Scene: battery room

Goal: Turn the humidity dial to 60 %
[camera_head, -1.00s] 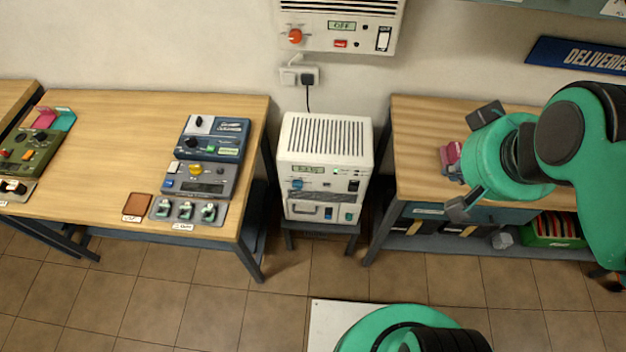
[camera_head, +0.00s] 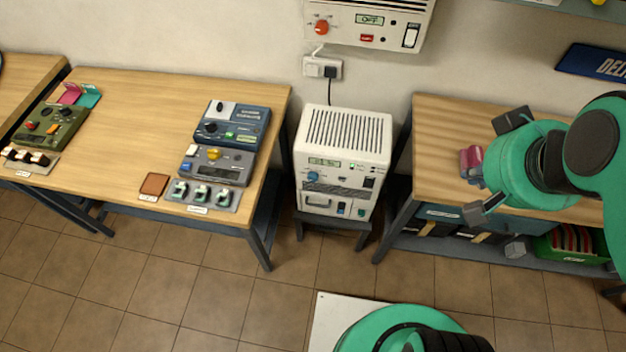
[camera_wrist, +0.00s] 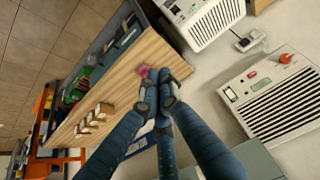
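Two white units carry dials; I cannot read which is for humidity. The floor-stand unit (camera_head: 343,145) has a blue dial (camera_head: 312,176) left of its front, under a small green display. The wall unit (camera_head: 375,12) has an orange-red dial (camera_head: 321,27) beside a display reading OFF; the dial also shows in the wrist view (camera_wrist: 285,58). My gripper (camera_wrist: 160,92) is above the right bench, well away from both dials. Its fingertips look close together in the wrist view, but outer parts stand wide apart in the head view. No object shows clearly in its grasp.
The right bench (camera_head: 440,120) bears a pink item (camera_head: 471,159) near my gripper. The left bench (camera_head: 135,115) holds several control boxes, including a blue one (camera_head: 232,122). A socket (camera_head: 322,68) with a plugged cable is between the two units. Tiled floor lies open in front.

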